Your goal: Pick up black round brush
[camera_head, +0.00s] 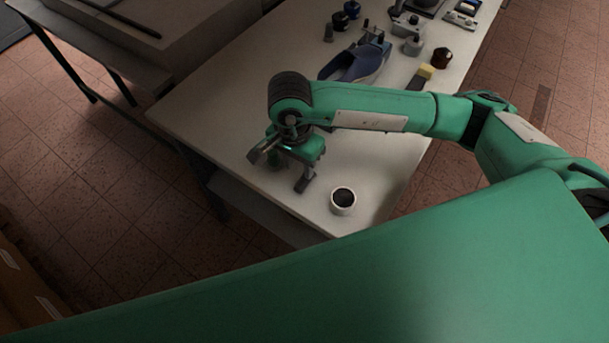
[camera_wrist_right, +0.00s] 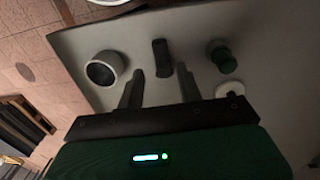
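A short upright black cylinder, which looks like the black round brush (camera_wrist_right: 161,52), stands on the table in the right wrist view. It is ahead of the gap between my right gripper's fingertips (camera_wrist_right: 151,72), apart from both fingers. My right gripper also shows in the head view (camera_head: 283,170), pointing down low over the table's near left part. It is open and holds nothing that I can see. I cannot clearly make out the brush in the head view, where the gripper may hide it. My left gripper is not in view.
A white cup with dark contents (camera_head: 343,200) stands close beside the right gripper. A green cylinder (camera_wrist_right: 222,57) and a small white round thing (camera_wrist_right: 230,89) stand on its other side. A blue shoe-shaped piece (camera_head: 358,66) and several tools lie farther back on the table (camera_head: 215,105).

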